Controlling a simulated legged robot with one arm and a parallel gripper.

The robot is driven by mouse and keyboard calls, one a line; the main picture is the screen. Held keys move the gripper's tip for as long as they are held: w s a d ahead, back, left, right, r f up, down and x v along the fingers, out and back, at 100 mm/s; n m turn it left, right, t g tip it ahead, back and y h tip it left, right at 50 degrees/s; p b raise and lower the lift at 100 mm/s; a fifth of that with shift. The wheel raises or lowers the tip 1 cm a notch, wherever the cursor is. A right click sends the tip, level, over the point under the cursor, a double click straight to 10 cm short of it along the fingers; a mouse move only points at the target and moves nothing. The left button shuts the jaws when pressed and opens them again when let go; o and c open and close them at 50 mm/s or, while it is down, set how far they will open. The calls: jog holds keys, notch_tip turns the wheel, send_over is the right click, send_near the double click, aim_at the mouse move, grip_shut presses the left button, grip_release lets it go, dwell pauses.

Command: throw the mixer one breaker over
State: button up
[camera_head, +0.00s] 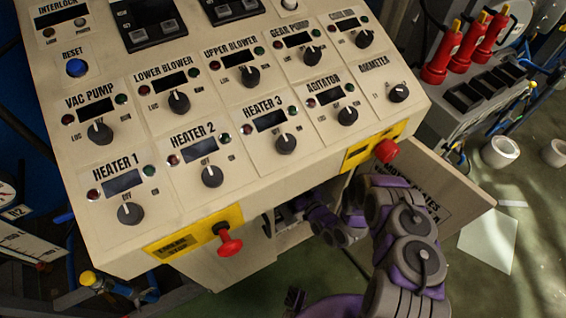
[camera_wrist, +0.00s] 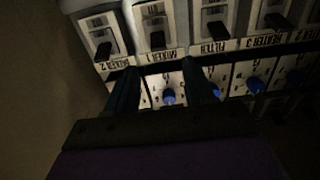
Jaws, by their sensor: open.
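In the wrist view the mixer one breaker (camera_wrist: 156,28) is a pale switch housing with a dark lever. Its label, MIXER 1, appears upside down just below it in the picture. My gripper (camera_wrist: 160,68) is open and empty. Its two dark fingers point at the breaker row, one on each side of the MIXER 1 label. The lever lies beyond the fingertips; whether they touch anything I cannot tell. In the head view my arm reaches into the cabinet under the console, and the breakers are hidden there.
The MIXER 2 breaker (camera_wrist: 100,32) is on the left, the FILTER breaker (camera_wrist: 213,25) on the right. Blue knobs (camera_wrist: 169,96) sit below the labels. The control console (camera_head: 300,175) overhangs the opening. The open cabinet door (camera_head: 455,190) stands beside my arm.

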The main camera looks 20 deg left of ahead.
jog(key=b+x, duration=0.1)
jog(key=x, duration=0.9)
jog(key=shift+w+b, duration=0.2)
jog(key=shift+b, duration=0.15)
jog(key=shift+r, duration=0.1)
jog(key=shift+d, duration=0.1)
jog(key=shift+c, duration=0.2)
jog(key=shift+c, duration=0.7)
grip_shut()
